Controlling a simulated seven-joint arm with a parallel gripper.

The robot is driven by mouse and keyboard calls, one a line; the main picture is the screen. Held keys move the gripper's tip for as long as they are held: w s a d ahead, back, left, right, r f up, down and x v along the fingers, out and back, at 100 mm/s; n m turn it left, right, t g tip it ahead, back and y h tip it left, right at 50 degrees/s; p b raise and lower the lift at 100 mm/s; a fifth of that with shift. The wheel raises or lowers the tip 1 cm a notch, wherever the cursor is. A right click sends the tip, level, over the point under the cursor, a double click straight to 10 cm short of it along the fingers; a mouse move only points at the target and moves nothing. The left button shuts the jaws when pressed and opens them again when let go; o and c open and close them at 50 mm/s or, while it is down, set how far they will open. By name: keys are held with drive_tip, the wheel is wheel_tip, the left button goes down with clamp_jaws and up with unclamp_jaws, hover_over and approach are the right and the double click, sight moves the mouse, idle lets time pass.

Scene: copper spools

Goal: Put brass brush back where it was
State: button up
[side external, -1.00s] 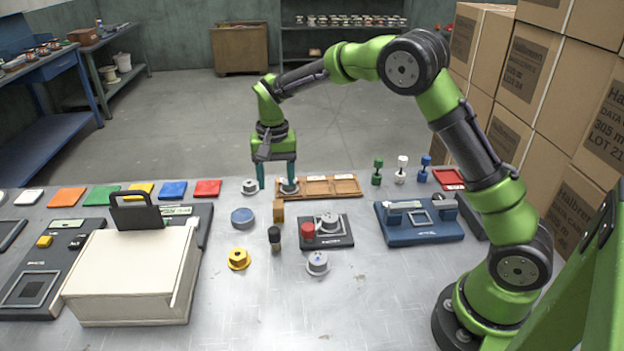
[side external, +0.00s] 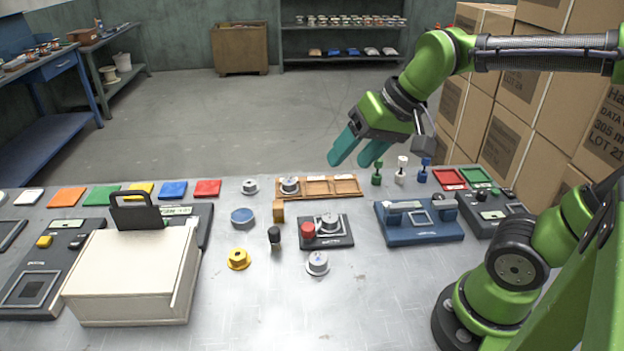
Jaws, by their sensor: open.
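I cannot make out the brass brush for certain. A small tan-brown upright block (side external: 278,211) stands on the table behind a dark-topped upright piece (side external: 274,238); either could be it. My gripper (side external: 352,162) is open and empty, with its teal fingers apart and tilted down-left. It is in the air above the right part of the wooden tray (side external: 348,187), touching nothing. The tray has several compartments, and a grey spool (side external: 289,185) is in its left one.
A grey spool (side external: 249,187), blue-topped round tin (side external: 242,217), yellow spool (side external: 238,259) and another grey spool (side external: 317,263) stand around. A dark device (side external: 340,241) holds a spool. Green, white and blue upright pieces (side external: 401,170) stand right of the tray. The front middle is clear.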

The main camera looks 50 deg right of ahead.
drive_tip(key=shift+n+t, duration=0.4)
drive_tip(key=shift+t, duration=0.3)
drive_tip(key=s, duration=0.2)
drive_tip(key=s+f, duration=0.1)
drive_tip(key=s, duration=0.1)
drive_tip(key=shift+s+a+f, duration=0.15)
drive_tip(key=shift+a+f, duration=0.05)
